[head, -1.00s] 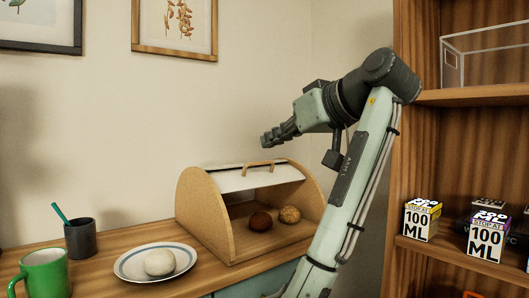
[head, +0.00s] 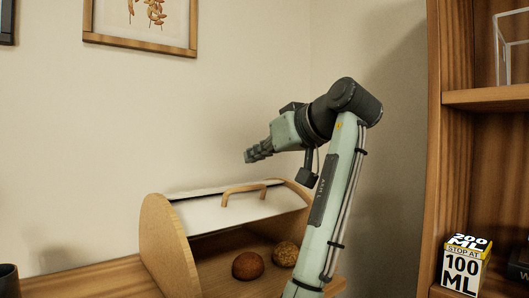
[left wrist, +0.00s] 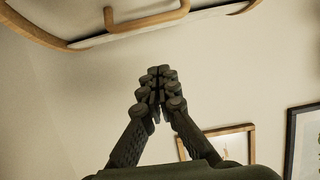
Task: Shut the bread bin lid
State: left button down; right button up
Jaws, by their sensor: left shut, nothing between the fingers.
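The bread bin (head: 165,245) is wooden with rounded sides and stands on the wooden counter. Its white lid (head: 200,212) is raised, and the front below it is open. The lid's wooden handle (head: 243,188) is near the top of the bin; it also shows at the top of the left wrist view (left wrist: 150,22). A brown roll (head: 247,266) and a seeded roll (head: 286,254) lie inside. My left gripper (head: 250,156) is shut and empty, above the handle and apart from it. Its closed fingers show in the left wrist view (left wrist: 157,85). My right gripper is out of view.
A wooden shelf unit (head: 448,150) stands at the right, holding a boxed carton (head: 463,265) marked 100 ML and a clear case (head: 513,50). A dark cup (head: 8,282) is at the left edge. A framed picture (head: 140,38) hangs behind.

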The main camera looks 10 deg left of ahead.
aim_at(249, 209)
pick_arm(q)
jog(key=x, duration=0.5)
jog(key=shift+w+a+f, duration=0.15)
jog(key=shift+w+f, duration=0.05)
jog(key=shift+f, duration=0.05)
jog(key=shift+s+d+f, duration=0.55)
jog(key=shift+d+f, duration=0.2)
jog(key=shift+f, duration=0.15)
jog(key=shift+s+d+f, duration=0.3)
jog(key=shift+f, duration=0.15)
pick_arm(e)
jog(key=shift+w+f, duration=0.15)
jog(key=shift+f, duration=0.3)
pick_arm(q)
jog(key=shift+f, duration=0.1)
